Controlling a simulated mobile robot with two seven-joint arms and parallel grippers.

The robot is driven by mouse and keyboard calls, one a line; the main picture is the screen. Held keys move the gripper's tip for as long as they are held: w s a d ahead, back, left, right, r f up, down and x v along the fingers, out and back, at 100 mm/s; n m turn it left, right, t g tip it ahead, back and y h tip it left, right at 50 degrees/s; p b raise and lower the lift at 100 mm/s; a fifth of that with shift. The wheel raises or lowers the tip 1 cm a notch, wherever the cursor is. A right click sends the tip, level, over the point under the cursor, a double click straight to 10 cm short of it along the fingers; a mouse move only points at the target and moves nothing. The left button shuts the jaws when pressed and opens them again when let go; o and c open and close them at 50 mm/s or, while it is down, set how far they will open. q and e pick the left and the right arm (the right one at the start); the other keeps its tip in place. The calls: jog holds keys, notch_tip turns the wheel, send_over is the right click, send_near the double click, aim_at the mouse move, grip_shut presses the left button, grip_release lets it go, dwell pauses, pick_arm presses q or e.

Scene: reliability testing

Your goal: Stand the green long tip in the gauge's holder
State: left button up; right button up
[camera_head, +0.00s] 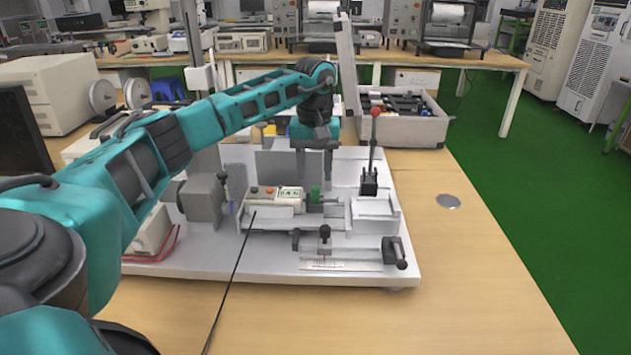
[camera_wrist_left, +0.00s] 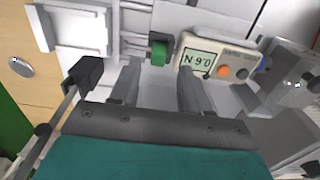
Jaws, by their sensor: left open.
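A small green piece (camera_head: 315,194), the only green part I can make out on the rig, sits beside the right end of the force gauge (camera_head: 287,196). In the left wrist view the green piece (camera_wrist_left: 159,53) shows against a dark mount. My left gripper (camera_head: 315,178) is open and points down over the green piece. In the wrist view its fingertips (camera_wrist_left: 160,68) are spread, with the green piece between and just beyond them; contact cannot be told. My right gripper is out of view.
A black lever block (camera_head: 369,185) with a red knob (camera_head: 375,111) stands to the right on the white rig base (camera_head: 400,272). A slide with a black handle (camera_head: 400,255) lies in front. A grey bin (camera_head: 420,128) of parts stands behind.

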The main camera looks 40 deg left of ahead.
aim_at(315, 188)
pick_arm(q)
notch_tip(315, 188, up, 9)
jog(key=shift+f+p, duration=0.2)
jog(key=shift+p, duration=0.2)
dwell(0.4)
